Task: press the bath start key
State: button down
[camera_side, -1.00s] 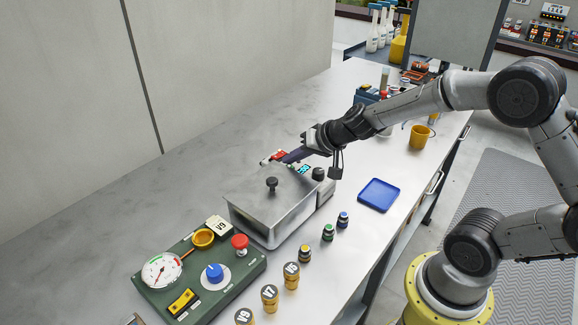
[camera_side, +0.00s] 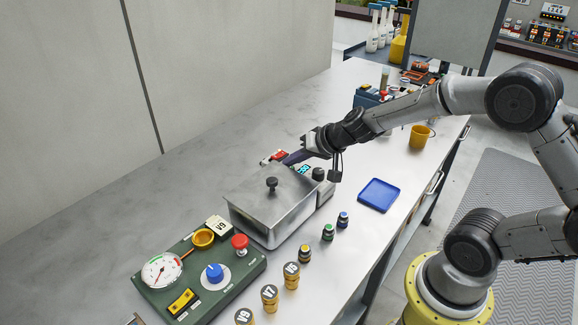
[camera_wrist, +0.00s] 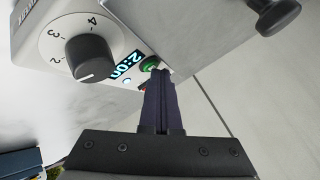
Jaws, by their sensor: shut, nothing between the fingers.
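The bath (camera_side: 268,205) is a metal box with a lid and a black lid knob (camera_side: 272,184). Its control end has a lit display (camera_side: 304,170) and a black dial (camera_side: 318,174); in the wrist view the dial (camera_wrist: 92,58) and display (camera_wrist: 127,64) are clear. A round green key (camera_wrist: 150,63) sits beside the display, with a small red part near it, mostly hidden by my fingers. My gripper (camera_side: 286,162) is shut and empty. Its fingertips (camera_wrist: 158,74) are right at the green key; I cannot tell whether they touch it.
A green panel (camera_side: 200,275) with a gauge, a blue knob and a red button lies in front of the bath. Small bottles (camera_side: 328,232) and a blue tray (camera_side: 379,195) stand to the right.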

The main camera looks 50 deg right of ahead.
jog(key=shift+r, duration=0.8)
notch_tip(320, 180, up, 5)
dwell(0.6)
dwell(0.4)
